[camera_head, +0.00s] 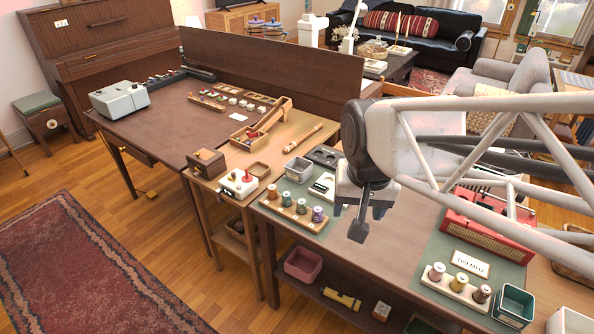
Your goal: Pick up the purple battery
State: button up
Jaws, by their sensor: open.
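A purple battery-like cylinder (318,214) with a pale top stands upright at the right end of a wooden holder (295,213) on the table with the green mat.
Small trays (298,169) stand behind the holder. A red device (487,222) stands on the right mat. A second wooden holder (448,284) with 3 cylinders and a green box (514,306) are at front right. The tabletop between the mats (385,255) is clear.

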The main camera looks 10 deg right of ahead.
jog(key=w+f+m, duration=0.3)
jog(key=w+m, duration=0.1)
jog(key=w, duration=0.4)
jog(key=m+g, duration=0.2)
jog(key=m, duration=1.2)
send_over(319, 210)
notch_tip(319, 210, down, 20)
jog(key=shift+s+f, duration=0.15)
jog(key=shift+f, duration=0.1)
jog(key=shift+w+f, duration=0.25)
jog(key=shift+f, duration=0.2)
jog(key=shift+f, duration=1.25)
jog(key=shift+f, duration=0.15)
